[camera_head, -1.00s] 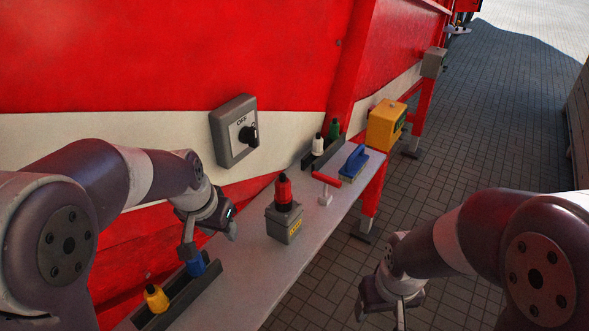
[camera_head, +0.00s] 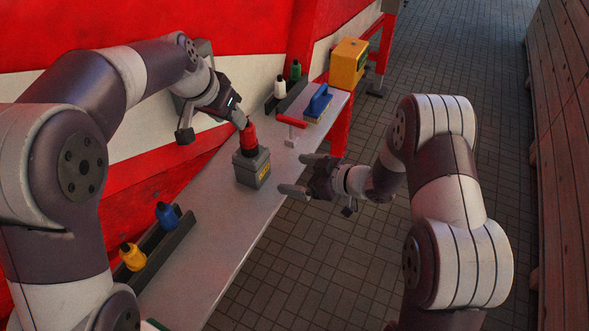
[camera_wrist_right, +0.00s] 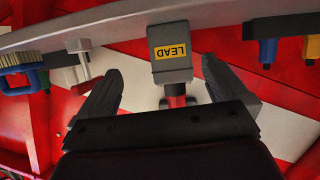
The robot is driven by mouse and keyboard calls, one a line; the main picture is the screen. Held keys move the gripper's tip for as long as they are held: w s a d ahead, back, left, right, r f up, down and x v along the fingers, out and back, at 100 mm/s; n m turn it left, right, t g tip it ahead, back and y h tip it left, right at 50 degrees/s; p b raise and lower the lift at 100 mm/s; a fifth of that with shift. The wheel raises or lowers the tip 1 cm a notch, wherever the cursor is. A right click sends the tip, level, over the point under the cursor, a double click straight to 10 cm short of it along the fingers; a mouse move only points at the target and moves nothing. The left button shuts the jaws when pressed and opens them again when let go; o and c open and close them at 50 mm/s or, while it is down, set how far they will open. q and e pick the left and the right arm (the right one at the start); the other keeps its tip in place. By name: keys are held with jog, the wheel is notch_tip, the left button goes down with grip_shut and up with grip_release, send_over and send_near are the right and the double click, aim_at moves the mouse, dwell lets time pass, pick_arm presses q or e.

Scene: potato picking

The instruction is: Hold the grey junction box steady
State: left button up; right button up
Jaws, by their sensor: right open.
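The grey junction box (camera_head: 252,168) stands upright on the narrow shelf, with a red plug (camera_head: 248,138) on its top. In the right wrist view the box (camera_wrist_right: 168,34) shows a yellow "LEAD" label and lies ahead between the fingers. My right gripper (camera_head: 301,174) is open and empty, to the right of the box and apart from it. My left gripper (camera_head: 213,128) has its fingers spread. One fingertip is close to the top of the red plug; whether they touch cannot be told.
The grey shelf (camera_head: 216,226) runs along the red machine. A rack with blue (camera_head: 167,215) and yellow (camera_head: 132,256) plugs is at the near left. Beyond the box are a red-handled tool (camera_head: 291,122), a blue-handled brush (camera_head: 319,101) and a yellow box (camera_head: 348,63).

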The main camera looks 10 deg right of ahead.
aim_at(252, 165)
jog(key=shift+y, duration=0.6)
jog(key=x, duration=0.4)
jog(key=r+x, duration=0.1)
jog(key=x, duration=0.3)
jog(key=a+x, duration=0.1)
jog(key=x, duration=0.4)
jog(key=shift+s+r, duration=0.2)
jog(key=shift+r, duration=0.2)
jog(key=shift+c, duration=0.3)
